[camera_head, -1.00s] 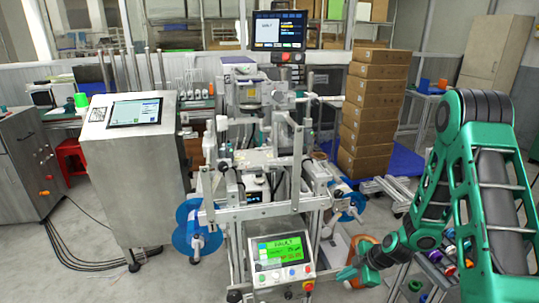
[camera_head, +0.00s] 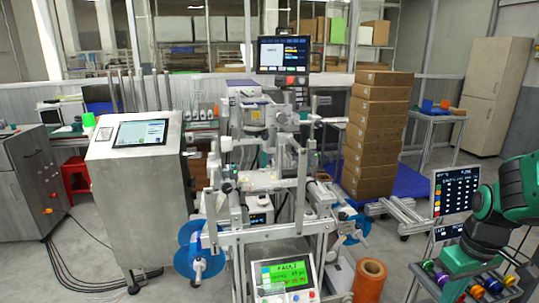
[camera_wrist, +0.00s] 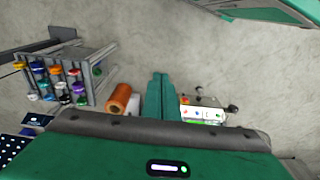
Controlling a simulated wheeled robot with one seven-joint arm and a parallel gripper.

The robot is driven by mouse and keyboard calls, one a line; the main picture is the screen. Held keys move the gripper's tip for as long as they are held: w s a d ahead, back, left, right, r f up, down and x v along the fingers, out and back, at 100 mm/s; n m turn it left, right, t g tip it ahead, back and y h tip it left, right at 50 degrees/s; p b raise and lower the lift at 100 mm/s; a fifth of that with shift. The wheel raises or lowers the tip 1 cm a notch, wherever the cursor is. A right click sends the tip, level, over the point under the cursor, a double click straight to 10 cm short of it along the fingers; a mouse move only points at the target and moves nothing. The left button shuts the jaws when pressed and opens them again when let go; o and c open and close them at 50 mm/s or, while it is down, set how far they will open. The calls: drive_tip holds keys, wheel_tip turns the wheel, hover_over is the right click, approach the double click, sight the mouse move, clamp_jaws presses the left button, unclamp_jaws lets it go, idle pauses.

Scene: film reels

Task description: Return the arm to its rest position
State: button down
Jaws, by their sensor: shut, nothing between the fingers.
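My arm (camera_head: 512,190) is green and black and sits folded at the right edge in the head view. In the wrist view my gripper (camera_wrist: 160,82) shows its two green fingers pressed together, with nothing between them. The fingers hang over bare grey floor, between an orange roll (camera_wrist: 119,99) and a small light-coloured control box (camera_wrist: 202,112). In the head view the lower green part of my arm is in front of the rack of coloured reels (camera_head: 491,283).
The machine frame (camera_head: 265,235) with its green fault screen (camera_head: 285,274) stands in the middle. The orange roll (camera_head: 369,281) stands to its right. Stacked cardboard boxes (camera_head: 375,130) stand behind. A dark display (camera_head: 454,191) is close beside my arm. Some floor right of the boxes is clear.

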drive_tip(key=s+r+m, duration=0.3)
drive_tip(key=s+m, duration=0.1)
drive_tip(key=s, duration=0.3)
drive_tip(key=s+r+m+g, duration=0.1)
drive_tip(key=s+r+m, duration=0.2)
drive_tip(key=s, duration=0.4)
drive_tip(key=shift+r+m, duration=0.25)
drive_tip(key=shift+m, duration=0.45)
drive_tip(key=shift+w+d, duration=0.1)
drive_tip(key=shift+w+f, duration=0.25)
drive_tip(key=shift+w, duration=0.35)
